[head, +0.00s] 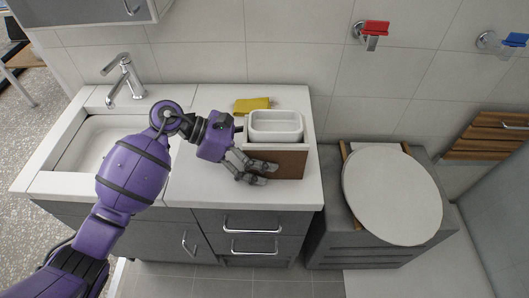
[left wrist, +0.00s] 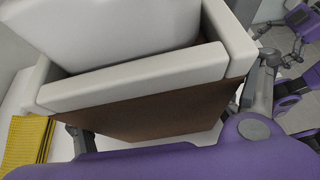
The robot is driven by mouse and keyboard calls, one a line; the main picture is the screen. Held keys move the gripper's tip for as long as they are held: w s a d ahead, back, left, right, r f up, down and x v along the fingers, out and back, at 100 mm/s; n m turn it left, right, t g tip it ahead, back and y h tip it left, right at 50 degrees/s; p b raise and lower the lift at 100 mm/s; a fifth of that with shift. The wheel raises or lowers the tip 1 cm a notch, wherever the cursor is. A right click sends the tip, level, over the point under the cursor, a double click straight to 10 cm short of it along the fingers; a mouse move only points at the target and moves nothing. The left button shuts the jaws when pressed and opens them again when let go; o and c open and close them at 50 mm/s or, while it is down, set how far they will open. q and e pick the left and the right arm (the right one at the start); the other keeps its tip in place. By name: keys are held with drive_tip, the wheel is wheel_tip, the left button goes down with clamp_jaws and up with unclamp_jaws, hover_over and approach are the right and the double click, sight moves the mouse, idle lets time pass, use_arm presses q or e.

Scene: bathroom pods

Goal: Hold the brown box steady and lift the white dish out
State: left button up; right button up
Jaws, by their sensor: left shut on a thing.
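The brown box (head: 289,165) stands on the counter, with a brown face and a pale rim. It fills the middle of the left wrist view (left wrist: 150,112). The white dish (head: 275,122) sits inside the box, its upper part standing above the box's rim; its pale wall shows in the left wrist view (left wrist: 110,35). My left gripper (head: 257,171) is at the box's left side, shut on the box, with a finger at either side in the left wrist view. My right gripper is outside the head view; small purple parts with dark links show at the left wrist view's right edge, too unclear to read.
A yellow sponge or cloth (head: 252,104) lies behind the box, and also shows in the left wrist view (left wrist: 27,140). A sink (head: 92,143) with a tap (head: 124,77) is at left. A round-lidded toilet (head: 392,194) stands right of the counter. The counter's front edge is close to the box.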

use_arm(q)
drive_tip(key=shift+s+f, duration=0.2)
drive_tip(key=shift+f, duration=0.05)
drive_tip(key=o, duration=0.9)
drive_tip(key=shift+o, duration=0.2)
drive_tip(key=shift+w, duration=0.1)
drive_tip(key=shift+r, duration=0.1)
drive_tip(key=shift+a+r, duration=0.25)
drive_tip(key=shift+a, duration=0.2)
drive_tip(key=v, duration=1.1)
